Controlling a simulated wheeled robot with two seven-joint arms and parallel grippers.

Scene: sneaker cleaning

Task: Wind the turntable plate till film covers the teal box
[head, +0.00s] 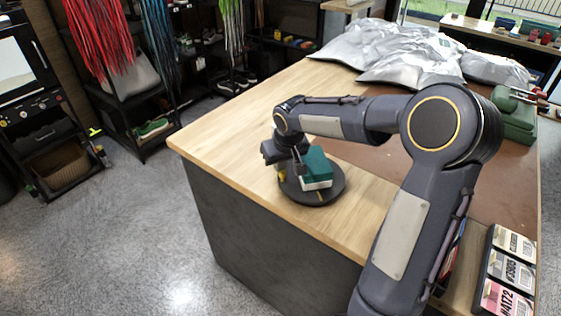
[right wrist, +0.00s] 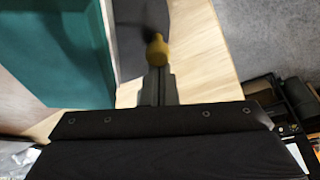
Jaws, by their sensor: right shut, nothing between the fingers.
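The dark round turntable plate (head: 325,195) lies near the left front edge of the wooden table. The teal box (head: 318,162) stands on it, with a pale lower part; its teal side fills the upper left of the right wrist view (right wrist: 60,55). I cannot make out any film. My right gripper (head: 287,172) is pointed down at the plate's left side, beside the box, partly hidden by its own wrist. Its fingers (right wrist: 157,88) are shut and empty. A yellow knob (right wrist: 157,50) shows right at the fingertips; I cannot tell whether they touch. My left gripper is not in view.
Silver crumpled bags (head: 400,50) lie at the table's back. A brown mat (head: 385,160) covers the table's middle, under my right arm. A green case (head: 514,115) stands at the right, and a rack of number cards (head: 508,270) at the lower right.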

